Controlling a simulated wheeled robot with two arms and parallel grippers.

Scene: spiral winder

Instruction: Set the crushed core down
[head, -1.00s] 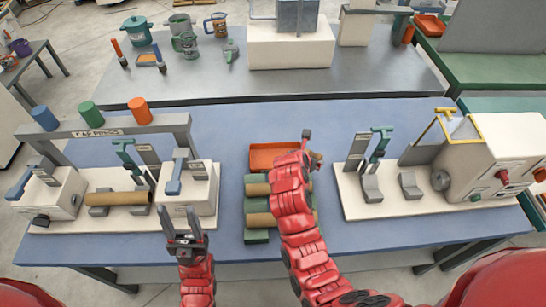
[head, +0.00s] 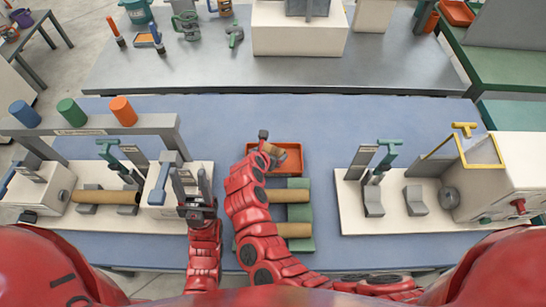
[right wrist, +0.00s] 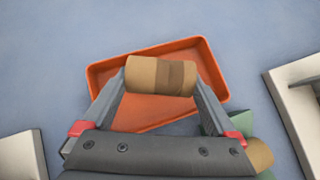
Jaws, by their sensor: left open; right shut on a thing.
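The crushed core (right wrist: 160,76) is a short brown cardboard tube with a darker band. In the right wrist view my right gripper (right wrist: 160,88) is shut on it, one finger at each end. The core is over the orange tray (right wrist: 205,60); I cannot tell whether it touches the tray floor. In the head view my right gripper (head: 268,148) is at the tray's left part, and the core (head: 275,152) is partly hidden. The tray also shows in the head view (head: 290,167). My left gripper (head: 193,190) is open and empty beside the left machine.
A green rack (head: 300,214) with brown tubes (head: 291,196) stands just in front of the tray. The left machine (head: 180,200) holds another tube (head: 105,197). The winder (head: 500,185) stands at the right. The blue table (head: 330,120) behind the tray is clear.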

